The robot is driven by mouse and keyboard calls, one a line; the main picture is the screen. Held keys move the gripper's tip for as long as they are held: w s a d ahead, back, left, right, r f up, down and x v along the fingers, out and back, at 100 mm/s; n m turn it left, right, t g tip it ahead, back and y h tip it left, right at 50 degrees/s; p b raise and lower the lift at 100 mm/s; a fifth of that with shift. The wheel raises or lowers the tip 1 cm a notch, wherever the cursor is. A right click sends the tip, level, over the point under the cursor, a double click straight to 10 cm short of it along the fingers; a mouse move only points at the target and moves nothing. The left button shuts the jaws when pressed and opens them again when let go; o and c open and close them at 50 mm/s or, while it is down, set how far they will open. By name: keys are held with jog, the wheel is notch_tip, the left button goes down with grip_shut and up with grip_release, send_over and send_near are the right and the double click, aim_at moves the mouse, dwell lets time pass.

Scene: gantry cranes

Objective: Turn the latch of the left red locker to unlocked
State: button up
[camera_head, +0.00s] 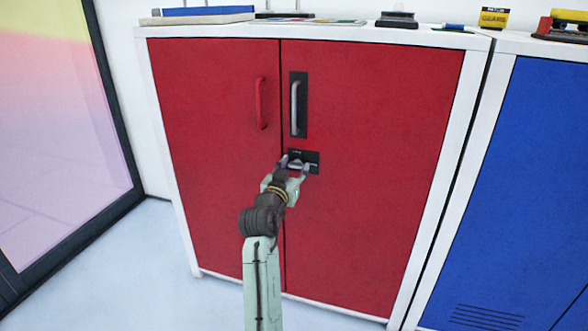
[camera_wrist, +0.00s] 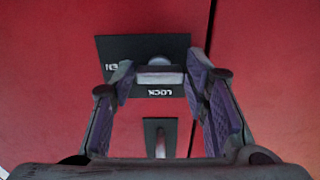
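The red locker (camera_head: 380,200) has two doors in a white frame. Its latch is a silver bar (camera_wrist: 160,76) on a black plate (camera_wrist: 108,48) on the right door, below a silver handle (camera_head: 296,108). In the wrist view the bar lies crosswise, beside the upside-down word "LOCK"; another marking at the plate's edge is only partly readable. My gripper (camera_head: 296,164) is at the latch, and it also shows in the wrist view (camera_wrist: 160,80). Its purple-padded fingers are open, one on each side of the bar, seemingly with small gaps. Contact is unclear.
A red handle (camera_head: 261,103) is on the left door. A blue locker (camera_head: 520,180) stands close on the right. Folders (camera_head: 205,12) and small items lie on the locker tops. A dark-framed glass panel (camera_head: 60,120) is at left. The pale floor there is clear.

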jog(key=shift+o, duration=1.2)
jog(key=v, duration=1.2)
jog(key=shift+r, duration=0.1)
